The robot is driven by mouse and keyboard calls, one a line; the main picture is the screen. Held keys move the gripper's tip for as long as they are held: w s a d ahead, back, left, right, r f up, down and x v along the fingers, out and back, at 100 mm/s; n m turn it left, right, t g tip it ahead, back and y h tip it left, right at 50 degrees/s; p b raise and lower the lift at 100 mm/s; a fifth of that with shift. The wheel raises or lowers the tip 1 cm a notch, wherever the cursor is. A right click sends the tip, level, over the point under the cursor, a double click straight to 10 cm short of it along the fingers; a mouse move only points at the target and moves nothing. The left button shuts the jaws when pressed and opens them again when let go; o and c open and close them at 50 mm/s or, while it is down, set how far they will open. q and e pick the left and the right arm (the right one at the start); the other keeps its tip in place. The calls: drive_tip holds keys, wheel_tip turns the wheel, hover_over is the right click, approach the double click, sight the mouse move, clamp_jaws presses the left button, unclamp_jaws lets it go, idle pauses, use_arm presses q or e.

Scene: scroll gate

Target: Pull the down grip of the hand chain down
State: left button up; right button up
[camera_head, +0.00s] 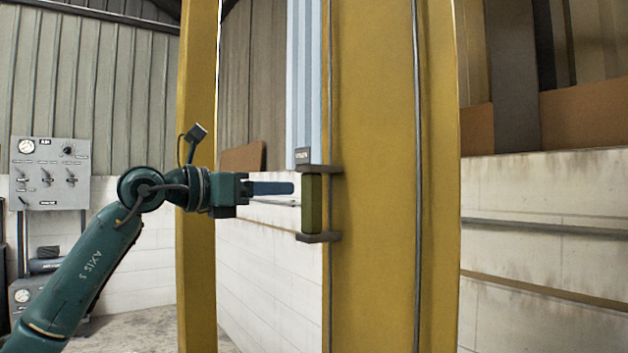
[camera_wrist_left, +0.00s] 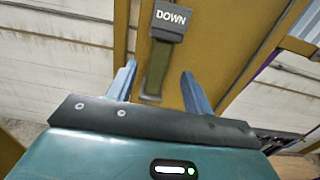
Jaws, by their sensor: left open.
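The down grip (camera_head: 312,204) is an olive-green upright bar between two grey brackets, at the left edge of the wide yellow post. A small dark label block sits above it; in the left wrist view the block reads DOWN, with the green grip (camera_wrist_left: 155,70) running below it. My left gripper (camera_head: 294,195) reaches in from the left at the height of the grip. In the left wrist view its two fingers (camera_wrist_left: 159,90) are spread, with the end of the grip between them in the picture. I cannot tell whether they touch it. My right gripper is not in view.
The wide yellow post (camera_head: 372,120) stands right behind the grip, and a narrower yellow post (camera_head: 197,290) stands behind my left arm. A pale blue slatted strip (camera_head: 304,70) hangs above the grip. A grey control panel (camera_head: 50,174) is at the far left.

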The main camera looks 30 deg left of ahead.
sight(304, 187)
use_arm(q)
drive_tip(key=p+x, duration=0.2)
drive_tip(key=x, duration=0.5)
drive_tip(key=shift+w+d+r, duration=0.1)
drive_tip(key=shift+w+d, duration=0.1)
drive_tip(key=shift+w, duration=0.1)
drive_tip(key=shift+w+d+p, duration=0.15)
drive_tip(key=shift+w+p, duration=0.15)
drive_tip(key=shift+w, duration=0.15)
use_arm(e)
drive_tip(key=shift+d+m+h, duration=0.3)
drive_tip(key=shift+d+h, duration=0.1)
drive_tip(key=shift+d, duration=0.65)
use_arm(q)
drive_tip(key=c, duration=0.9)
clamp_jaws()
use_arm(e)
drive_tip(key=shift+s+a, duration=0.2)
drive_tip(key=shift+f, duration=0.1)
